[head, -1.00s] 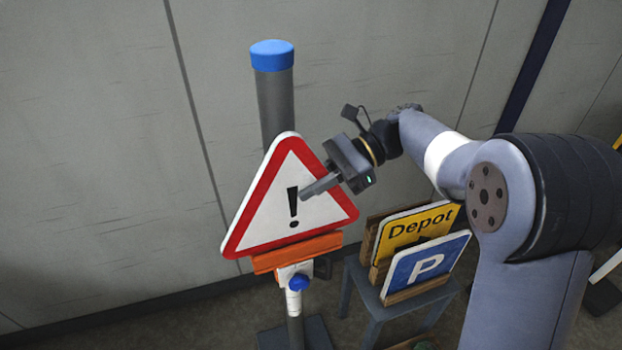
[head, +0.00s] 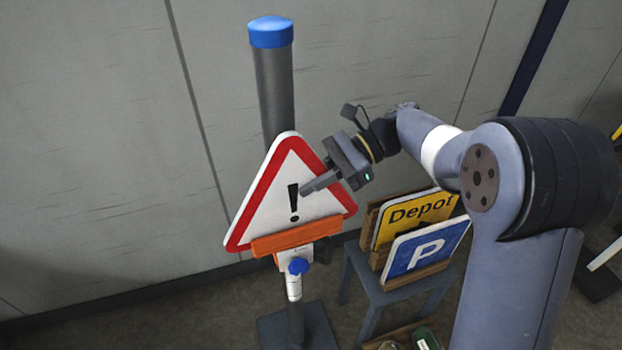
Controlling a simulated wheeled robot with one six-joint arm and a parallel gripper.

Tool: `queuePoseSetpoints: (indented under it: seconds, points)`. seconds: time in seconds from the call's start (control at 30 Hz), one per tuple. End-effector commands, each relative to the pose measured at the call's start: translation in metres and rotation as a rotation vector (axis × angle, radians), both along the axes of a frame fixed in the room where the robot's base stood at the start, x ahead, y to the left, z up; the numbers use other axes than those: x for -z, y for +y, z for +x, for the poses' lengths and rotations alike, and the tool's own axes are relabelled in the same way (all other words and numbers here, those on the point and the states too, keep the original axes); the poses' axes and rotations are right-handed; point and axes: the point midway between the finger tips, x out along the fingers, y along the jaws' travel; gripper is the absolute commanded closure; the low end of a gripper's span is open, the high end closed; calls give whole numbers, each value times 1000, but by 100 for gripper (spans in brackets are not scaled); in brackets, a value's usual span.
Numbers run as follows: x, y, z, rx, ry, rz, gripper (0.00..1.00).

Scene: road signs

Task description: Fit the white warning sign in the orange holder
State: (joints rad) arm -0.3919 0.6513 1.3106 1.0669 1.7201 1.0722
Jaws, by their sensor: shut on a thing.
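The white warning sign (head: 270,215), a triangle with a red border and a black exclamation mark, stands upright in front of the grey post. The orange holder (head: 296,237) is a bar fixed on the post, and it covers part of the sign's lower edge. The sign's lower corners show on either side of the holder. My gripper (head: 306,188) reaches in from the right, with a finger across the face of the sign near the exclamation mark. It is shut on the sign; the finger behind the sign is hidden.
The grey post (head: 273,95) has a blue cap, and a blue knob (head: 298,266) sits below the holder. To the right, a yellow Depot sign (head: 416,216) and a blue P sign (head: 425,250) stand in wooden racks on a small table (head: 375,292). A wall is behind.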

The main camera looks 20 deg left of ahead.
Motion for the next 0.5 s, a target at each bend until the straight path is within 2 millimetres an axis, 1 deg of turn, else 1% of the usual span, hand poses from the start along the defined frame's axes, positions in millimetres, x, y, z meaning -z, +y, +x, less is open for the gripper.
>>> queuePoseSetpoints:
  seconds: [0.5]
  points:
    - [-1, -3, 3, 1, 0, 2, 100]
